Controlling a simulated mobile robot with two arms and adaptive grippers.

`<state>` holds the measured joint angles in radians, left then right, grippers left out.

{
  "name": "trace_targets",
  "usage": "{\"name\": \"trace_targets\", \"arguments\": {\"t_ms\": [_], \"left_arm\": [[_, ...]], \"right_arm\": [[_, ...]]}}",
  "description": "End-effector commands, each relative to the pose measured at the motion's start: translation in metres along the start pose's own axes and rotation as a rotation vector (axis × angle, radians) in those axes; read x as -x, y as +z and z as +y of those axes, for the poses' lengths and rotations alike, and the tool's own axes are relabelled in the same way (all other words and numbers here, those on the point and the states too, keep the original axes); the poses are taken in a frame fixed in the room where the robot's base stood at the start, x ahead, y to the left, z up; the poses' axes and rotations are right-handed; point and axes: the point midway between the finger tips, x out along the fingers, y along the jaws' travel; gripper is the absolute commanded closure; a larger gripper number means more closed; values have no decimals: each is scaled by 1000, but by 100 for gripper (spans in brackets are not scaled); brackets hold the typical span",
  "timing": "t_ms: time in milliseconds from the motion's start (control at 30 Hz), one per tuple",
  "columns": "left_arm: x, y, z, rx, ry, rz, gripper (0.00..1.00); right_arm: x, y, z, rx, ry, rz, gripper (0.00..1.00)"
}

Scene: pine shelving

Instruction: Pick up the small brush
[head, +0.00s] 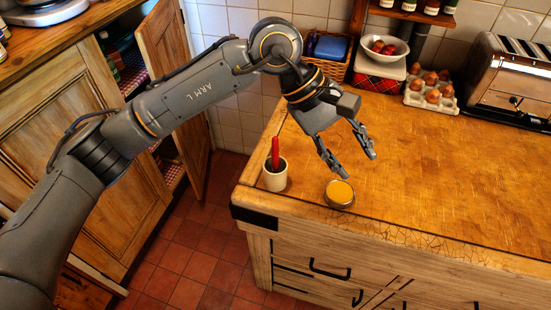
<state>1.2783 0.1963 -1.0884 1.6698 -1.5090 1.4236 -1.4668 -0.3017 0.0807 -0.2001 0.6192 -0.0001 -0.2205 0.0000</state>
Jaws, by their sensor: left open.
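A small brush (275,151) with a red handle stands upright in a pale cup (275,177) near the left front corner of the wooden counter. Its lower end is hidden inside the cup. My left gripper (352,166) is open and empty above the counter, to the right of the brush and apart from it. Its fingers point down and to the right. My right gripper is not in view.
A round tin with a yellow top (340,194) sits just below my left gripper near the counter's front edge. A basket (328,55), a bowl (384,49), an egg tray (431,90) and a toaster (510,80) stand along the back. The counter's middle (440,170) is clear.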

Motion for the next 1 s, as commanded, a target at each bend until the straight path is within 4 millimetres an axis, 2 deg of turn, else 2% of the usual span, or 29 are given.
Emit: {"name": "trace_targets", "arguments": {"t_ms": [33,133,233,300,367,467,800,1000], "left_arm": [[16,-24,-12,-56,-112,122,58],[51,-62,-34,-127,-313,302,58],[83,-83,-49,-154,-458,417,58],[98,-91,-55,-161,-521,463,58],[105,-95,-58,-161,-552,483,58],[102,-101,-65,-161,-570,492,58],[56,-131,-93,-160,-565,487,58],[45,-138,-100,-161,-564,488,58]], "right_arm": [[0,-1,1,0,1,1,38],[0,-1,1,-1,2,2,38],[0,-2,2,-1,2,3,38],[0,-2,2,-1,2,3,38],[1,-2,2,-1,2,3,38],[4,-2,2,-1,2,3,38],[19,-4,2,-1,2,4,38],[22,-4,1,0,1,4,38]]}}
